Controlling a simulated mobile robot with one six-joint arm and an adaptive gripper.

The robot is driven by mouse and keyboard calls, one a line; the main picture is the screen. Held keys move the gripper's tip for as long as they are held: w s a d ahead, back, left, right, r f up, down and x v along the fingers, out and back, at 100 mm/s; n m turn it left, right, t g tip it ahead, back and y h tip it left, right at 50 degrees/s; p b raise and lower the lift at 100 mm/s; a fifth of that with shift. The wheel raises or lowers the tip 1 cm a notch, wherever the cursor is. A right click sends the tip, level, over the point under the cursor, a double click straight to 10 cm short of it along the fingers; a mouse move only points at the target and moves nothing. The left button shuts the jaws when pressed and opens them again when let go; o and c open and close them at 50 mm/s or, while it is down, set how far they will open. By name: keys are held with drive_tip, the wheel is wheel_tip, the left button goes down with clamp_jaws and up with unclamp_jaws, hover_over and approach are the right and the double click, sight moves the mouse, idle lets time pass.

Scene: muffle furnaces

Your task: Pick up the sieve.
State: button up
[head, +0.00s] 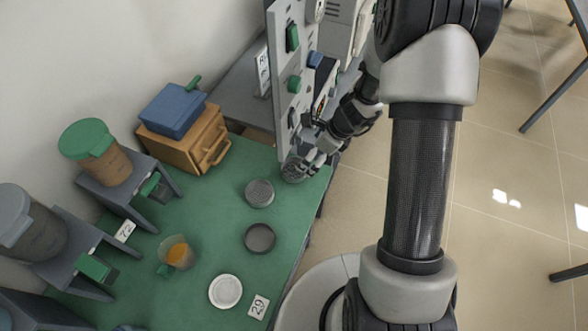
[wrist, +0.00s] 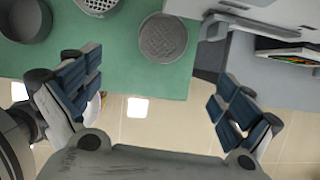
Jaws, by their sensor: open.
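A round grey sieve with a fine mesh face (wrist: 163,38) lies on the green table top near its edge, ahead of and between my fingers in the wrist view. In the head view it shows partly behind my gripper, at the table's right edge (head: 292,170). My gripper (wrist: 156,80) is open, with its two fingers spread wide and nothing between them. In the head view my gripper (head: 318,152) is close to the sieve; I cannot tell whether they touch. A second round grey piece with a holed face (head: 260,193) lies to the left of the sieve.
A dark round pan (head: 260,238), a white dish (head: 225,291) and a beaker of orange stuff (head: 177,252) stand on the green table (head: 215,215). A grey panelled cabinet (head: 291,60) rises beside my gripper. Lidded jars on stands and a wooden box (head: 185,140) are at left.

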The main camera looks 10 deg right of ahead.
drive_tip(key=b, duration=0.3)
approach(295, 171)
drive_tip(key=shift+a+f, duration=0.65)
drive_tip(key=shift+f, duration=0.3)
drive_tip(key=b+x, duration=0.2)
drive_tip(key=x, duration=0.3)
drive_tip(key=shift+w+d+f, duration=0.15)
drive_tip(key=shift+w, duration=0.1)
drive_tip(key=shift+c, duration=0.5)
drive_tip(key=c, duration=1.1)
